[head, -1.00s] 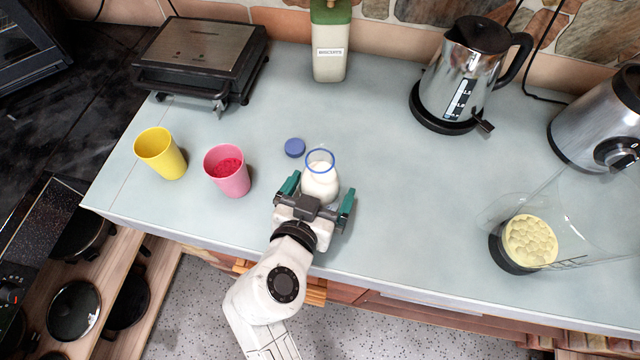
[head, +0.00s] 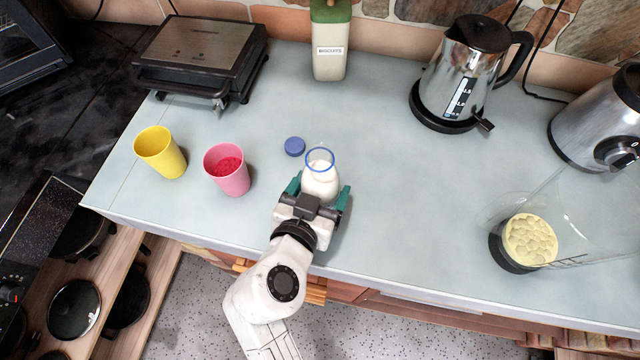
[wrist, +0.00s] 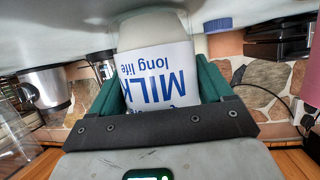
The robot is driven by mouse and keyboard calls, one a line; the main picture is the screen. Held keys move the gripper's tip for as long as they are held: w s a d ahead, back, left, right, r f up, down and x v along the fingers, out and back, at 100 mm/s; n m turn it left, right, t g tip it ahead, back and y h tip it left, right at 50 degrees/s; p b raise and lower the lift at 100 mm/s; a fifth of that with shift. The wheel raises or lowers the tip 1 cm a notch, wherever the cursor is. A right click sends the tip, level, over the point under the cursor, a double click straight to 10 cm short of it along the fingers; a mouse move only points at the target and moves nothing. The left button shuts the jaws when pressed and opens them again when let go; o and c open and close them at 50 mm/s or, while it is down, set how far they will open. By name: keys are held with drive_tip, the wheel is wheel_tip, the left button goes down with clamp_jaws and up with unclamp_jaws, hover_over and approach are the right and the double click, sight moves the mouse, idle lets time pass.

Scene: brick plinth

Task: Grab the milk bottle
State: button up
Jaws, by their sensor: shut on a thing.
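The milk bottle (head: 320,180) stands upright on the pale blue counter near its front edge. It is open at the top, with a blue ring around its mouth and white milk inside. In the wrist view its white label (wrist: 158,78) reads "MILK long life", upside down. My gripper (head: 319,192) is shut on the bottle, with a green finger on each side. The fingers also show against the label's sides in the wrist view (wrist: 160,90). The blue cap (head: 295,146) lies on the counter just behind and left of the bottle.
A grill (head: 200,55), a biscuit canister (head: 330,45) and a kettle (head: 465,75) stand behind. A blender jug (head: 530,240) is at right. Counter right of the bottle is clear.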

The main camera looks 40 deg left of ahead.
sight(319, 184)
drive_tip(key=shift+r, duration=0.25)
drive_tip(key=shift+r+b, duration=0.4)
drive_tip(key=shift+r, duration=0.8)
drive_tip(key=shift+s+d+r, duration=0.1)
drive_tip(key=shift+s+r, duration=0.2)
drive_tip(key=shift+r, duration=0.3)
drive_tip(key=s+d+r, duration=0.1)
drive_tip(key=s+r, duration=0.1)
drive_tip(key=s+d+r, duration=0.1)
drive_tip(key=s+r, duration=0.1)
drive_tip(key=s+d+r+b, duration=0.1)
drive_tip(key=s+r, duration=0.1)
drive_tip(key=shift+s+r, duration=0.1)
drive_tip(key=shift+s, duration=0.1)
drive_tip(key=b+v, duration=0.1)
drive_tip(key=v, duration=0.5)
drive_tip(key=shift+s+r, duration=0.2)
drive_tip(key=shift+s, duration=0.1)
drive_tip(key=shift+d, duration=0.15)
drive_tip(key=shift+s, duration=0.2)
